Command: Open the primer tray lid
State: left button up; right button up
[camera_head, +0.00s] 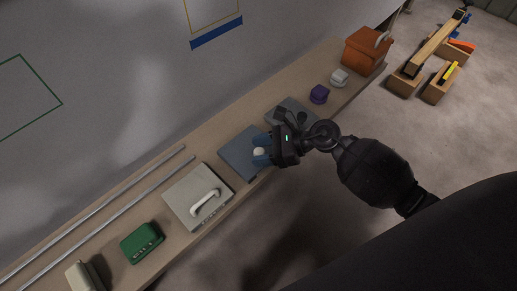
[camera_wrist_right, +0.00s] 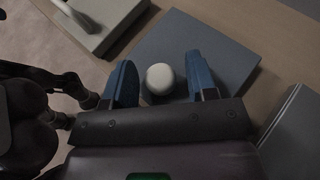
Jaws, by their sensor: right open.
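A flat blue-grey tray lid (camera_head: 232,157) lies on the bench, with a round white knob (camera_head: 258,152) on it. I cannot tell for sure that it is the primer tray's lid. My right gripper (camera_head: 261,151) is open at the knob. In the right wrist view, the knob (camera_wrist_right: 160,79) lies between the two blue fingers (camera_wrist_right: 162,82), with a gap on each side, and the blue-grey surface (camera_wrist_right: 220,55) spreads out beyond it. A pale flat box (camera_head: 179,202) with a white arched handle (camera_head: 205,202) lies beside it to the left. My left gripper is not in view.
The narrow bench (camera_head: 125,205) also holds a green case (camera_head: 142,242), two long metal rods (camera_head: 95,220), a dark grey panel (camera_head: 272,117), a purple object (camera_head: 319,94), a small pale object (camera_head: 339,78) and an orange box (camera_head: 367,52).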

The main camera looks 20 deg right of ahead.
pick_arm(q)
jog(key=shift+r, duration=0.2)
pick_arm(e)
jog(key=shift+w+a, duration=0.1)
jog(key=shift+a, duration=0.1)
grip_shut()
jog(key=w+a, duration=0.1)
jog(key=w, duration=0.2)
jog(key=w+a+b, duration=0.1)
jog(key=w, duration=0.2)
jog(key=w+a, duration=0.1)
jog(key=w, duration=0.3)
jog(key=shift+a+f, duration=0.2)
jog(key=shift+a, duration=0.1)
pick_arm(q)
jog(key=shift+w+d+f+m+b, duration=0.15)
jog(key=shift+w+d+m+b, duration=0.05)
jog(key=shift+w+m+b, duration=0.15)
pick_arm(e)
jog(key=shift+w+a+r, duration=0.1)
jog(key=shift+w+a, duration=0.15)
jog(key=shift+w, duration=0.4)
grip_release()
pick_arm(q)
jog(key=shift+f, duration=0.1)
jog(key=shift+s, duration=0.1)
pick_arm(e)
jog(key=shift+d, duration=0.1)
